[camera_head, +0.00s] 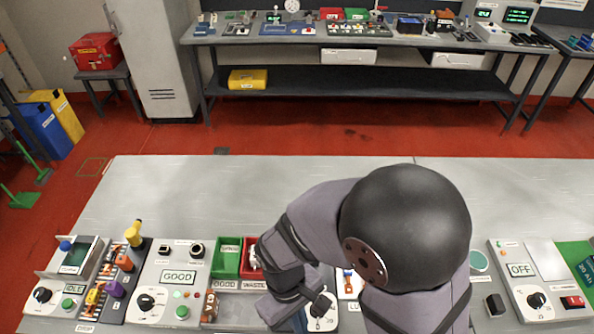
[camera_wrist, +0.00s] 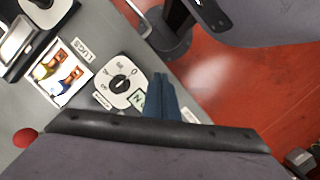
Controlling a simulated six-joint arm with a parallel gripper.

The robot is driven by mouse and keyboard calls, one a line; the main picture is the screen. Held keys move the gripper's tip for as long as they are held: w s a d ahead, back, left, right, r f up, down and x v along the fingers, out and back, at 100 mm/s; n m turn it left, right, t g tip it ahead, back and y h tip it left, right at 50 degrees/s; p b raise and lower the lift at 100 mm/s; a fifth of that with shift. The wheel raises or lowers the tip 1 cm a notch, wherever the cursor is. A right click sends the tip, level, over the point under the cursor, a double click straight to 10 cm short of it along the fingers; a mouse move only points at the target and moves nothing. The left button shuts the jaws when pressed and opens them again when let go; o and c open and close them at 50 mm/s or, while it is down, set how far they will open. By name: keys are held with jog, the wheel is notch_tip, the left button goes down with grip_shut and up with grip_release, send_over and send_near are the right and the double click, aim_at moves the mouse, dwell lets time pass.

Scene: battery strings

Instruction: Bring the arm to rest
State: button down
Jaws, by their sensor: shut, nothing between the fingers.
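My arm reaches over the near edge of the grey bench (camera_head: 250,185) in the head view, with its large dark shoulder joint at the front. There the fingers are hidden behind my own arm. In the wrist view my gripper (camera_wrist: 163,98) shows as two dark blue fingers pressed together with nothing between them. They hang in front of a white dial panel (camera_wrist: 108,93) with a black knob (camera_wrist: 118,82). The fingers appear apart from the knob; their height above the bench is hard to tell.
The bench behind is clear.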

jog(key=w+d+r+m+t+y, duration=0.1)
jog(key=w+d+r+m, duration=0.1)
jog(key=d, duration=0.5)
jog(key=w+d+r+m+t, duration=0.1)
jog(key=w+d+r+m, duration=0.2)
jog(key=d+m, duration=0.3)
jog(key=shift+d+r+y, duration=0.4)
jog(key=shift+d+r, duration=0.05)
jog(key=shift+d, duration=0.3)
